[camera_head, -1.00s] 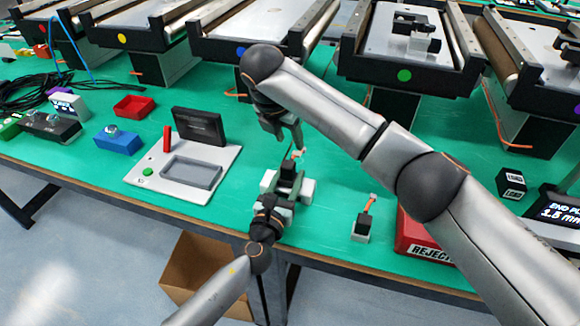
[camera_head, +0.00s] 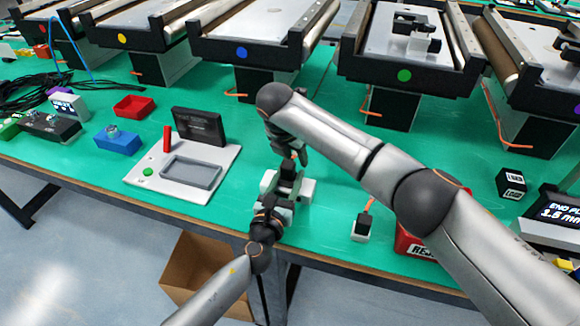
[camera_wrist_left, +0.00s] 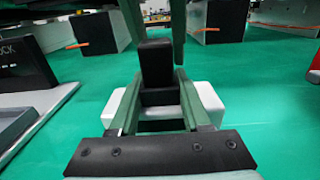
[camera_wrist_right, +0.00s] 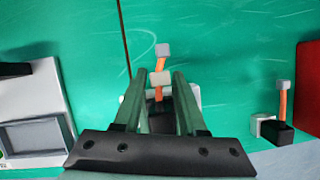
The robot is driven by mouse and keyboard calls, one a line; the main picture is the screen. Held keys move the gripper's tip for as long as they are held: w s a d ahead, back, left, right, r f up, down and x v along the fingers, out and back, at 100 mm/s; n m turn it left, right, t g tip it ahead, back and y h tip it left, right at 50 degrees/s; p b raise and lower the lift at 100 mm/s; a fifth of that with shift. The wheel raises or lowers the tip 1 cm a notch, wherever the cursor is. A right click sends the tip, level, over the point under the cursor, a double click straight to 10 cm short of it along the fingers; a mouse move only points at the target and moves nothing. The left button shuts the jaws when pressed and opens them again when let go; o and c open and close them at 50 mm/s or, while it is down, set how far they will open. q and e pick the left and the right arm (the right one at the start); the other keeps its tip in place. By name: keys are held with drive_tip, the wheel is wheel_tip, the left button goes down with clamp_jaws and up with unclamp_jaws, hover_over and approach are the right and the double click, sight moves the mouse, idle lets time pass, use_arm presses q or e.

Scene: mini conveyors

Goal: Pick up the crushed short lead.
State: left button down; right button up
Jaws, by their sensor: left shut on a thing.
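A second orange lead (camera_wrist_right: 283,100) stands in a small black-and-white holder (camera_head: 361,228) to the right.
A red bin marked reject (camera_head: 405,243) is partly behind my right arm. A grey fixture plate with a shallow tray (camera_head: 190,172) stands to the left. A blue block (camera_head: 118,141) and red tray (camera_head: 134,106) lie further left. Conveyors (camera_head: 240,50) line the back.

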sight(295, 155)
use_arm(q)
drive_tip(key=shift+s+f, duration=0.15)
drive_tip(key=shift+f, duration=0.35)
use_arm(e)
clamp_jaws()
wheel_tip(295, 155, up, 10)
use_arm(q)
drive_tip(key=shift+c, duration=1.4)
unclamp_jaws()
drive_tip(key=shift+r, duration=0.1)
drive_tip(key=shift+s, duration=0.1)
